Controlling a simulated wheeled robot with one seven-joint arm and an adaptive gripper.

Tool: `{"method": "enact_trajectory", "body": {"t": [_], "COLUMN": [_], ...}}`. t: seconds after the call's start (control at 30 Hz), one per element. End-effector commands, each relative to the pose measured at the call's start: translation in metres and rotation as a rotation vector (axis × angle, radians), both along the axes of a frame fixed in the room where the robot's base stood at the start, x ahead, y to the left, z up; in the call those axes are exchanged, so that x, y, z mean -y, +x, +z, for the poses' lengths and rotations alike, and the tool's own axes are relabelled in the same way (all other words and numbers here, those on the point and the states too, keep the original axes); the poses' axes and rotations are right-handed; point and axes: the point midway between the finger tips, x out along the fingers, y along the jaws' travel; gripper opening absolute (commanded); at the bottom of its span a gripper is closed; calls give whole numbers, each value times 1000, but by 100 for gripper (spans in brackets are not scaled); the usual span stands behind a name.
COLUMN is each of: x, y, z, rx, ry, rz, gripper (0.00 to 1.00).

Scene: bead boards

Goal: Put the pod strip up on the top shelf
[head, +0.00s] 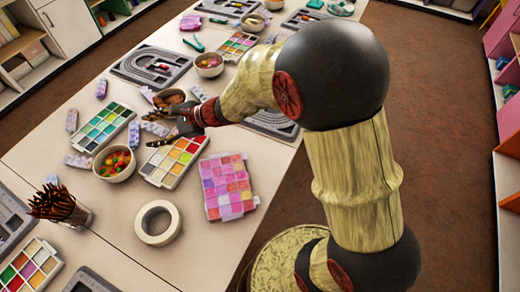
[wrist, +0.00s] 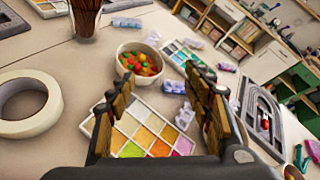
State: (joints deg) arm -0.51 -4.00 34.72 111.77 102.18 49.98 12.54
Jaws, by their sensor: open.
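Several small lilac strips with rounded bumps, which look like pod strips, lie on the table. One strip (head: 101,88) is near the far left edge, another (head: 72,120) nearer, and another (head: 134,133) stands close to my gripper (head: 155,134). In the wrist view, one strip (wrist: 228,67) shows right of the fingers and one (wrist: 125,22) at the top. I cannot tell which one the task means. My gripper (wrist: 160,77) is open and empty above a palette of colours (wrist: 145,130). Shelving (head: 30,55) stands at the left; its top is only partly in view.
A bowl of coloured beads (head: 114,163), a tape roll (head: 158,222), a pot of brown sticks (head: 62,206) and a pink bead tray (head: 227,187) crowd the table. Grey track boards (head: 150,66) lie farther back. More shelves (head: 507,120) stand right, across open brown floor.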

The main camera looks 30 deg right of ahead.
Motion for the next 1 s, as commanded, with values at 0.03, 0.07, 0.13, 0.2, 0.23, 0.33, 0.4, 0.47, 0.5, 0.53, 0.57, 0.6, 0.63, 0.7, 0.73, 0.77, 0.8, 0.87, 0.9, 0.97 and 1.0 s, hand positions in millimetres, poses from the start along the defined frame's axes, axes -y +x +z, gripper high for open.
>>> {"method": "enact_trajectory", "body": {"t": [0.03, 0.07, 0.13, 0.2, 0.23, 0.33, 0.4, 0.47, 0.5, 0.53, 0.57, 0.6, 0.63, 0.7, 0.73, 0.77, 0.8, 0.87, 0.9, 0.97, 1.0], "x": [-3, -4, -4, 0, 2, 15, 27, 40, 50, 58, 67, 78, 88, 111, 121, 131, 143, 161, 172, 185, 191], "y": [-18, -29, -56, -83, -95, -132, -157, -177, -189, -198, -207, -218, -226, -242, -249, -255, -262, -271, -276, -282, -285], "z": [17, 26, 40, 52, 56, 66, 72, 75, 77, 77, 79, 81, 81, 85, 86, 88, 90, 94, 96, 99, 101], "rx": [52, 81, 146, 211, 238, 326, 382, 429, 458, 477, 498, 523, 540, 575, 589, 599, 610, 623, 626, 631, 631], "ry": [-57, -96, -187, -284, -327, -476, -584, -683, -749, -800, -853, -923, -977, -1104, -1159, -1210, -1277, -1368, -1422, -1488, -1523], "rz": [71, 116, 219, 318, 360, 493, 581, 656, 701, 737, 770, 814, 846, 917, 945, 972, 1005, 1047, 1073, 1101, 1116], "gripper": [51, 51, 51, 51, 51, 51, 51, 51, 51, 51, 51, 51, 51, 51, 51, 51, 51, 51, 51, 51, 51]}}
